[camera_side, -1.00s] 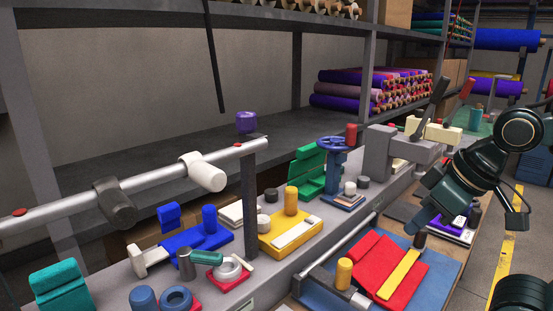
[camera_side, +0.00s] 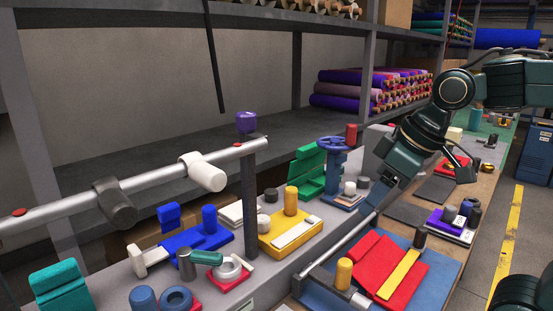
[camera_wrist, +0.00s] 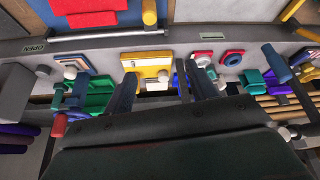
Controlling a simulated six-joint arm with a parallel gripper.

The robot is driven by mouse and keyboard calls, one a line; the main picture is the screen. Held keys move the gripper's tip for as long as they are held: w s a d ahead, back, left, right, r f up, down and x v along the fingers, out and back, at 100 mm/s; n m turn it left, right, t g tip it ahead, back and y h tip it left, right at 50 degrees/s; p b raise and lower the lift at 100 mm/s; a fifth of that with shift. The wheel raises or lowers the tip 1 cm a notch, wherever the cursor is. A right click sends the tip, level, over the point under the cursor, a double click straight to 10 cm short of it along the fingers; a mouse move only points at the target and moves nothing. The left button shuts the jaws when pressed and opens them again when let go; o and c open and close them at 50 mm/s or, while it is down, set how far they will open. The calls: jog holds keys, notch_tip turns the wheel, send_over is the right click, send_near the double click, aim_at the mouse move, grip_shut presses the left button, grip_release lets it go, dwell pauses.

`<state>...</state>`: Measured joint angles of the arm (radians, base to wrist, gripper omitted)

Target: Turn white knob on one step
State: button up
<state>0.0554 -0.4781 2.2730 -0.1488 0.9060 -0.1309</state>
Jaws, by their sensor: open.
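Several white knob-like parts are in view, and I cannot tell for sure which one the task means. One small white knob (camera_side: 263,221) is at the back left of the yellow block (camera_side: 307,235); in the wrist view a white knob (camera_wrist: 163,75) shows at that block, between my finger tips. Another white knob (camera_side: 350,188) is on the plate by the blue handwheel (camera_side: 333,144). A white ring (camera_side: 231,269) lies on a red plate. My gripper (camera_side: 376,194) is in the air right of the handwheel. In the wrist view my gripper (camera_wrist: 162,80) has its fingers apart, with nothing held.
A pipe with a white sleeve (camera_side: 206,173) runs across the left on a dark post (camera_side: 249,205). A metal bar (camera_side: 337,245) runs along the bench's front edge. Red felt (camera_side: 385,265) and a yellow strip (camera_side: 398,274) lie on blue felt at the front.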

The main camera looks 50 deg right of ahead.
jog(key=w+n+g+y, duration=0.1)
jog(key=w+n, duration=0.3)
jog(key=w, duration=0.8)
jog(key=n+y, duration=0.1)
jog(key=n, duration=0.2)
send_near(265, 218)
jog(key=r, duration=0.1)
jog(key=d+r, duration=0.1)
jog(key=r, duration=0.1)
jog(key=shift+s+d+r+g, duration=0.1)
jog(key=shift+d+r+g, duration=0.05)
jog(key=shift+r+g, duration=0.25)
jog(key=shift+f, duration=0.1)
jog(key=x, duration=1.3)
jog(key=shift+a+f, duration=0.3)
jog(key=shift+a, duration=0.05)
jog(key=c, duration=1)
jog(key=shift+m, duration=1)
jog(key=o, duration=1)
